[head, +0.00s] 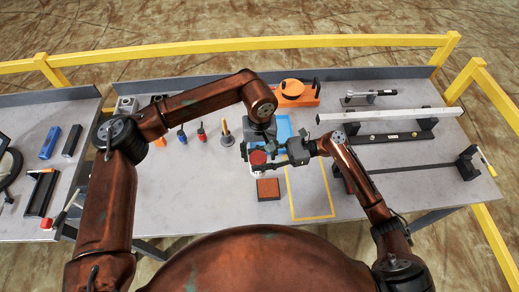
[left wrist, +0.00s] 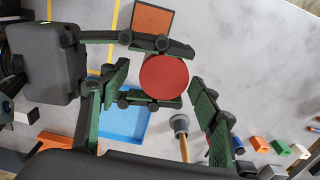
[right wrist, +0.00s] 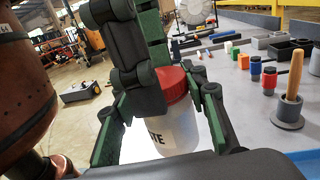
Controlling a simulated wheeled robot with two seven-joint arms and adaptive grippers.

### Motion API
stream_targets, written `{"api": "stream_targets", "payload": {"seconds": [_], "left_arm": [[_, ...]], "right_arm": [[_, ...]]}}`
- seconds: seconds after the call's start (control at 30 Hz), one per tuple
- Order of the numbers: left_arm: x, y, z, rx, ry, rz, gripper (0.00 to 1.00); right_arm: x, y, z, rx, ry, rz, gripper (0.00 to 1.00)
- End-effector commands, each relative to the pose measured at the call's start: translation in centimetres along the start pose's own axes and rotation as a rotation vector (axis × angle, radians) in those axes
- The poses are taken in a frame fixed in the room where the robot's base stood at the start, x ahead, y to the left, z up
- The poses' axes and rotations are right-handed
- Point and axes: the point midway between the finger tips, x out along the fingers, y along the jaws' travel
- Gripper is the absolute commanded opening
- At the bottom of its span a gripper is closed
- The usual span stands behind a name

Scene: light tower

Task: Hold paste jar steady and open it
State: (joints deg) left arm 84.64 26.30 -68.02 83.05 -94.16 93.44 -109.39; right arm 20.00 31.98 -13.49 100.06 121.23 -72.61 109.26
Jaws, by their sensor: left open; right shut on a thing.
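The paste jar, a white jar body (right wrist: 175,132) with partly visible dark lettering and a red lid (right wrist: 172,85), stands upright with the lid on. In the head view the red lid (head: 258,157) shows and most of the body is hidden. My right gripper (right wrist: 165,125) is shut on the white body from the side, one finger on each side, below the lid. My left gripper (left wrist: 160,92) is open above the jar, pointing down.
An orange-brown square pad (head: 268,189) lies just in front of the jar. A blue tray (head: 284,128) is behind it, and a wooden-handled tool (head: 225,130) stands to the left. A yellow outlined area (head: 311,200) to the right is clear. Long bars lie farther right.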

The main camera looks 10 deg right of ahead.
Motion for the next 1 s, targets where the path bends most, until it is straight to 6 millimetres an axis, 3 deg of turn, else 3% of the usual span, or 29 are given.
{"api": "stream_targets", "payload": {"seconds": [0.23,0.87,1.0], "left_arm": [[0.05,0.0,0.0,0.0,0.0,0.0,0.57],[-0.04,0.29,0.09,0.003,0.0,0.007,0.14],[-0.07,0.38,0.1,-0.036,0.0,0.009,0.13]], "right_arm": [[0.02,-0.02,0.15,-0.002,-0.002,0.0,0.0],[0.21,0.04,0.25,-0.002,-0.005,0.003,0.0],[0.28,0.05,0.3,-0.003,-0.006,0.004,0.0]]}}
